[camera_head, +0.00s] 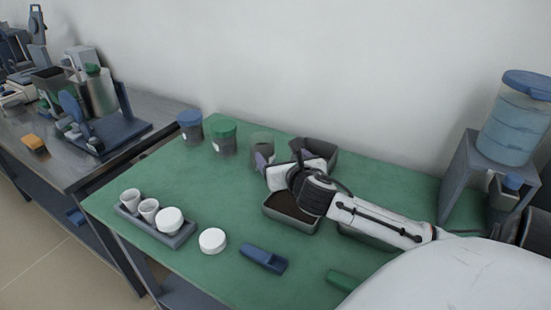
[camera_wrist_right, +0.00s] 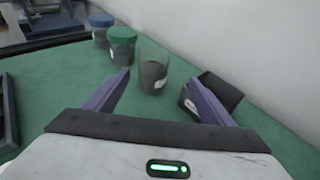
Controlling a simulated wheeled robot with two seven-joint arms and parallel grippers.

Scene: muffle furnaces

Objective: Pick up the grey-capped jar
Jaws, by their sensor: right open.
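The grey-capped jar (camera_head: 263,141) stands upright at the back of the green table, with dark contents and a pale label. In the right wrist view the jar (camera_wrist_right: 153,76) shows between and beyond the two purple fingers; its cap is hard to make out there. My right gripper (camera_head: 276,161) is open and empty, close in front of the jar, and hides its lower part in the head view. The fingers also show spread apart in the right wrist view (camera_wrist_right: 158,80). My left gripper is not in view.
A green-capped jar (camera_head: 223,138) and a blue-capped jar (camera_head: 190,127) stand to the left. A dark bin (camera_head: 322,158) is close on the right. A tray (camera_head: 178,238) with white cups, a white lid (camera_head: 212,241) and a blue scoop (camera_head: 263,258) lie at the front.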

